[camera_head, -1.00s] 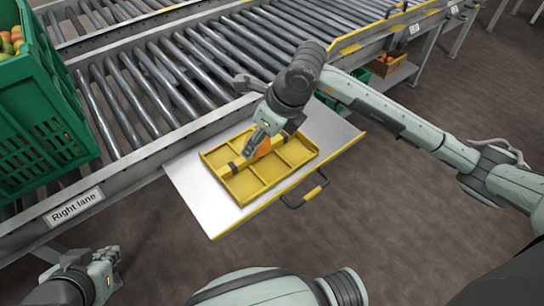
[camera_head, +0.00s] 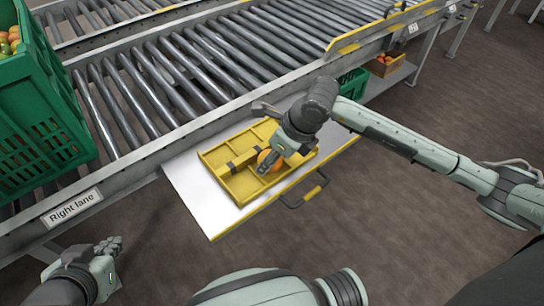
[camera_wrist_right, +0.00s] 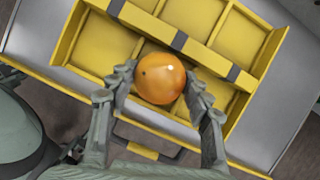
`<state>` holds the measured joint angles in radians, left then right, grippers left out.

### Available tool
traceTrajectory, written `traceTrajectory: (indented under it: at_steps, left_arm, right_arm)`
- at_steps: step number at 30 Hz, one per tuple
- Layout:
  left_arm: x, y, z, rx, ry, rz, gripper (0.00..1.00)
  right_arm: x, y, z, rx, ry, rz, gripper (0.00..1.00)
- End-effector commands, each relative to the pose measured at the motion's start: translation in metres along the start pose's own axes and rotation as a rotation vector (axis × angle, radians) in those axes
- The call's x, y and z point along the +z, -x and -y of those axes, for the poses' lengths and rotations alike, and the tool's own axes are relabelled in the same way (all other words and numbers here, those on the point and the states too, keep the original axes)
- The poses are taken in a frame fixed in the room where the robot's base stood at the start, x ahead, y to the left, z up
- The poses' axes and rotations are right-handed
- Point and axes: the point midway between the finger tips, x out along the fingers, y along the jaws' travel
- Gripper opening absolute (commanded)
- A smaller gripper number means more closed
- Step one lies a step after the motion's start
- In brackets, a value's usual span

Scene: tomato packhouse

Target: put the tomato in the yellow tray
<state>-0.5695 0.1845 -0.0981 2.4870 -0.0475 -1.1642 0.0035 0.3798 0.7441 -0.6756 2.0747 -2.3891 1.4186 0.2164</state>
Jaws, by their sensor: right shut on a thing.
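The yellow tray (camera_head: 237,191) has several square compartments and a raised middle bar with dark bands. It lies on a pale side shelf and also shows in the right wrist view (camera_wrist_right: 262,66). My right gripper (camera_head: 271,162) is shut on an orange tomato (camera_head: 265,158). In the right wrist view the tomato (camera_wrist_right: 160,78) sits between the two fingertips, over a compartment on the near side of the bar. I cannot tell whether it touches the tray floor. My left gripper (camera_head: 110,248) is at the lower left, away from the tray; its finger gap is unclear.
A green crate (camera_head: 45,125) of tomatoes stands on the roller conveyor (camera_head: 180,75) at the left. The pale shelf (camera_head: 190,180) has bare room left of the tray and a handle (camera_head: 308,196) at its front edge. A wooden box (camera_head: 385,68) sits under the conveyor behind.

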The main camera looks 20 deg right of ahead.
Motion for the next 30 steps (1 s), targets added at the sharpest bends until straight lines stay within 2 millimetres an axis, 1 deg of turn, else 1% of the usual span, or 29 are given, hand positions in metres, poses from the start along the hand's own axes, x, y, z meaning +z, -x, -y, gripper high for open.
traceTrajectory:
  at_steps: [2, 3, 7, 17, 20, 23, 30]
  left_arm:
    - [-0.003, 0.0, -0.002, 0.003, 0.001, -0.013, 0.0]
    - [-0.005, 0.0, -0.002, 0.005, 0.002, -0.02, 0.0]
    - [-0.009, 0.0, -0.004, 0.007, 0.004, -0.027, 0.0]
    - [-0.008, 0.001, -0.003, 0.006, 0.005, -0.023, 0.0]
    - [-0.001, 0.002, 0.0, -0.001, 0.003, 0.009, 0.0]
    - [0.011, 0.004, 0.006, -0.014, -0.001, 0.054, 0.0]
    - [0.033, 0.009, 0.018, -0.037, 0.003, 0.157, 0.0]
  right_arm:
    - [0.0, 0.0, 0.0, 0.0, 0.0, 0.001, 0.31]
    - [0.0, 0.0, 0.0, 0.0, 0.0, 0.0, 0.54]
    - [0.0, 0.0, 0.0, 0.0, 0.0, 0.0, 0.7]
    - [0.0, 0.0, 0.0, 0.0, 0.0, 0.0, 0.7]
    - [0.001, 0.005, 0.001, -0.001, 0.0, 0.001, 0.7]
    - [0.002, 0.022, 0.001, -0.002, 0.001, 0.003, 0.7]
    - [0.002, 0.076, 0.001, -0.003, 0.002, 0.003, 0.7]
